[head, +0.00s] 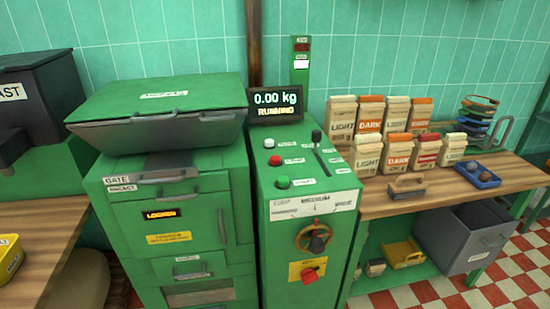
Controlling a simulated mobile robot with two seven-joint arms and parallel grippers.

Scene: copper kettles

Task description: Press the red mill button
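A green mill cabinet (305,240) stands in the middle of the head view with a sloped control panel on top. The panel holds a white button (269,143), a red button (275,161) below it, and a green button (283,182) nearest the front. The red button is uncovered and in plain view. A larger red knob (311,275) sits on a yellow plate on the cabinet's front. The display (276,103) behind the panel reads 0.00 kg and RUNNING. Neither of my grippers shows.
A black lever (316,136) stands right of the buttons. A green hopper (160,105) with a lid adjoins on the left. A wooden bench (440,195) on the right carries several paper bags (398,152), a brush (407,187) and a blue tray (477,176). The space above the buttons is clear.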

